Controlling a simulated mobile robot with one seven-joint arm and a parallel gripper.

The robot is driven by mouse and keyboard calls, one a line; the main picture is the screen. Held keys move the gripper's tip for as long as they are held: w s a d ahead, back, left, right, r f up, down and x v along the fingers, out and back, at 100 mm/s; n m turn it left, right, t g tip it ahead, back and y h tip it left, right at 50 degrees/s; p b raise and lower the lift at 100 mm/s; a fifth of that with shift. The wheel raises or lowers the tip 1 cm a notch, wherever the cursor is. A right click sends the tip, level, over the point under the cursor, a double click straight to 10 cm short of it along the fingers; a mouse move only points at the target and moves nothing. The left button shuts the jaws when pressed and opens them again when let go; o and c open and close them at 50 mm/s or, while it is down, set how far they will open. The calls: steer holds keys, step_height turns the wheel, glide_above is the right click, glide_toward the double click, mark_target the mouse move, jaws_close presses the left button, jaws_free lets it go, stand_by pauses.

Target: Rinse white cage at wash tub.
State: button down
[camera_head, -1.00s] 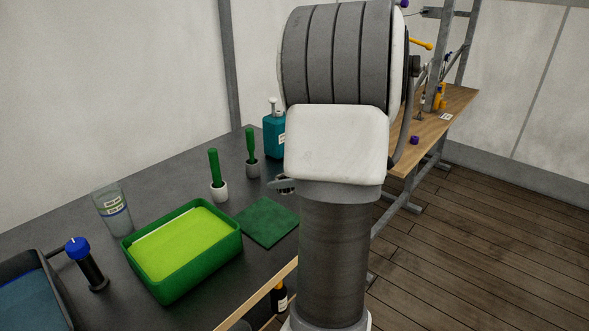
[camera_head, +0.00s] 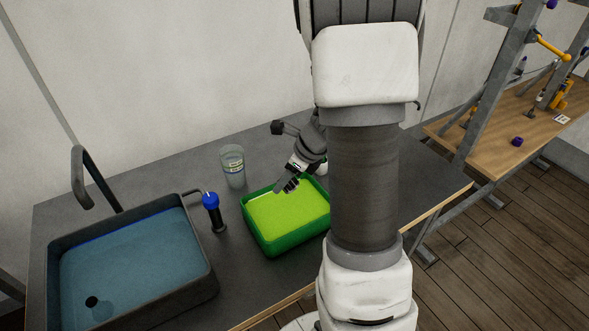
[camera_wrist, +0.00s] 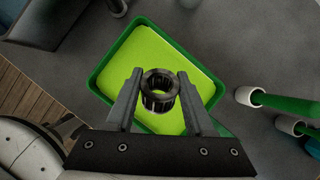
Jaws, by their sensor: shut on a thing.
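My gripper (camera_head: 287,186) is over the green tray in the head view, its fingers pointing down and left. In the wrist view, my gripper (camera_wrist: 160,76) is shut on a ring-shaped cage (camera_wrist: 158,102) with slotted sides. The cage looks grey and dark here rather than white. It is held between the fingertips above the tray; I cannot make it out in the head view. The wash tub (camera_head: 212,268), a dark basin with blue water and a bent tap (camera_head: 79,175), stands at the left of the bench, apart from my gripper.
The green tray (camera_head: 262,250) holds yellow-green liquid. A blue-capped dark bottle (camera_head: 213,215) stands between tray and tub, and a clear beaker (camera_head: 233,170) behind. A wooden bench (camera_head: 487,140) with a metal frame is at right.

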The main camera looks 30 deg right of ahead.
steer(key=shift+f+b, duration=5.1)
steer(key=shift+f, duration=0.3)
step_height(320, 180, up, 10)
steer(key=p, duration=0.9)
stand_by(1.0)
